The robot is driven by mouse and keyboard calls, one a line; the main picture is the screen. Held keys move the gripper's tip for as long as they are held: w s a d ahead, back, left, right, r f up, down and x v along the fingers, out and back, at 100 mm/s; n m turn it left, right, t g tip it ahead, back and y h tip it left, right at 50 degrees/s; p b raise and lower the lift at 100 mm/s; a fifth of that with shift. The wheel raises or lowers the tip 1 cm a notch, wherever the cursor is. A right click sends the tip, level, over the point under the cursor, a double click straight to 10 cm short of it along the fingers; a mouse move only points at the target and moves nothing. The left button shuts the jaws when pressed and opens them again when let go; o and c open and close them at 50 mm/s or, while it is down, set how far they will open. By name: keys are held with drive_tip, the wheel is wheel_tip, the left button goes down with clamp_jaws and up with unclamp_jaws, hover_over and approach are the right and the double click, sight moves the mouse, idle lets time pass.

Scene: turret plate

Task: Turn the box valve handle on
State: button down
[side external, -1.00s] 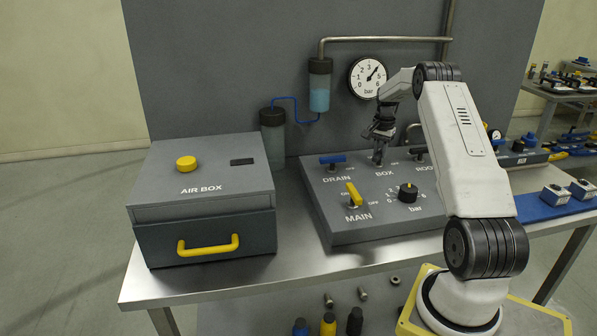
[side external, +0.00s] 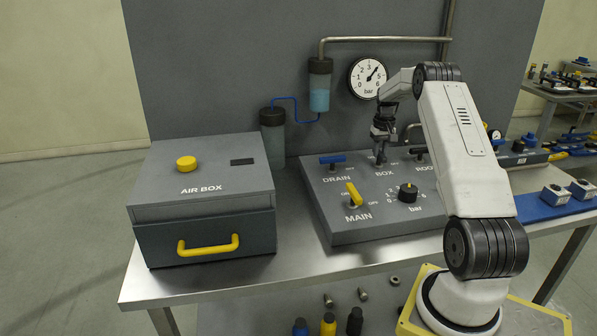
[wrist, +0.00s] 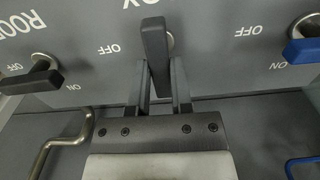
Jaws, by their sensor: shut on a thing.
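The box valve handle (wrist: 155,55) is a dark bar on a round metal stem, on the grey sloped panel (side external: 375,222) behind the BOX label. In the wrist view it points down the picture, toward my gripper, and away from its OFF mark at the left. Its ON mark is not visible. My gripper (wrist: 160,95) is shut on the box valve handle, with one finger on each side. In the side view my gripper (side external: 380,157) points down at the handle and mostly hides it.
The blue DRAIN handle (side external: 333,159) stands left of my gripper and the dark ROOM handle (wrist: 35,78) on its other side. The yellow MAIN handle (side external: 354,194) and black bar knob (side external: 408,192) are in front. A bent metal pipe (wrist: 65,145) is close behind.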

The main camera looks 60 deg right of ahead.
sight(380, 152)
drive_tip(key=shift+n, duration=0.3)
drive_tip(key=c, duration=0.5)
unclamp_jaws()
drive_tip(key=shift+r, duration=0.15)
drive_tip(key=shift+r, duration=3.85)
